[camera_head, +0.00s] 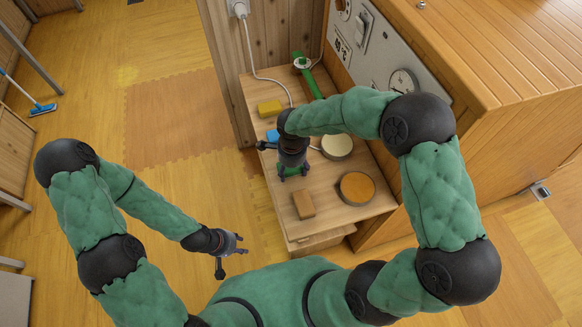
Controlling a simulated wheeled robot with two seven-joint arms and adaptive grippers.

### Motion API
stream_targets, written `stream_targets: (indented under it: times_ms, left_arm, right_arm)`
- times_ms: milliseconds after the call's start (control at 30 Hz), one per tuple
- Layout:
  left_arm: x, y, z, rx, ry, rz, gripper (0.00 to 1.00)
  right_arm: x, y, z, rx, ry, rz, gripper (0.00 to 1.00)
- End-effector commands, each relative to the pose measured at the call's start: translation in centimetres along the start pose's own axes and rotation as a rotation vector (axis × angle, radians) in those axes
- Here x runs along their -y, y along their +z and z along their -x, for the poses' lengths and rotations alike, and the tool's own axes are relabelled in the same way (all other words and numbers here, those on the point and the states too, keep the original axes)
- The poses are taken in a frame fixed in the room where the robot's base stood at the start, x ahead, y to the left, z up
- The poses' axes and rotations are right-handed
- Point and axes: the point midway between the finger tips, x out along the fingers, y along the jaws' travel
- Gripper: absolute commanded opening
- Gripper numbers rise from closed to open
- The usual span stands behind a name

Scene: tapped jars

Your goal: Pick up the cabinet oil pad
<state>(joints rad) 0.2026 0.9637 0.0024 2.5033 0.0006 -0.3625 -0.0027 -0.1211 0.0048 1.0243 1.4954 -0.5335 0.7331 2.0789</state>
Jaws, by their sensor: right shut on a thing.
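My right gripper (292,173) points down over the wooden cabinet top (326,202). It is shut on a small green pad-like thing (293,170), mostly hidden by the fingers. I cannot tell for sure that this is the cabinet oil pad, or whether it touches the wood. Other small blocks lie on the top: a yellow one (270,107), a blue one (272,136) partly hidden by my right gripper, and a brown one (304,204). My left gripper (231,257) is open and empty over the floor, left of the cabinet.
A round jar with an orange-brown top (356,188) and one with a cream top (336,146) stand at the right of the cabinet top. A green strip (311,82) lies at the back. A panel with a dial (403,82) borders the right side. A white cord (262,76) hangs at the back.

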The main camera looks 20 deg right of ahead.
Motion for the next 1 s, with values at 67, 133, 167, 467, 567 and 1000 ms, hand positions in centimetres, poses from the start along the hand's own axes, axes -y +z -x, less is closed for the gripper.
stream_targets:
  times_ms: [67, 133, 167, 467, 567, 1000]
  left_arm:
    - [0.0, 0.0, 0.0, 0.0, 0.0, 0.0, 0.4]
    - [0.0, 0.0, 0.0, 0.0, 0.0, 0.0, 0.4]
    - [0.0, 0.0, 0.0, 0.0, 0.0, 0.0, 0.4]
    - [-0.5, 0.1, 1.4, 0.0, 0.0, 0.0, 0.4]
    - [-0.8, 0.1, 2.1, 0.0, 0.0, 0.0, 0.4]
    - [-1.9, 0.2, 5.3, 0.0, 0.0, 0.0, 0.4]
  right_arm:
    - [-0.1, 0.0, -0.1, 0.0, 0.002, 0.001, 0.35]
    - [-0.1, 0.0, -0.1, 0.0, 0.003, 0.001, 0.35]
    - [-0.1, 0.0, -0.1, 0.0, 0.003, 0.001, 0.35]
    - [0.0, 0.0, 2.4, 0.001, -0.001, 0.0, 0.35]
    - [-0.4, -0.1, 4.0, 0.0, -0.001, 0.001, 0.35]
    - [-8.3, -2.2, 10.9, 0.0, -0.001, -0.001, 0.35]
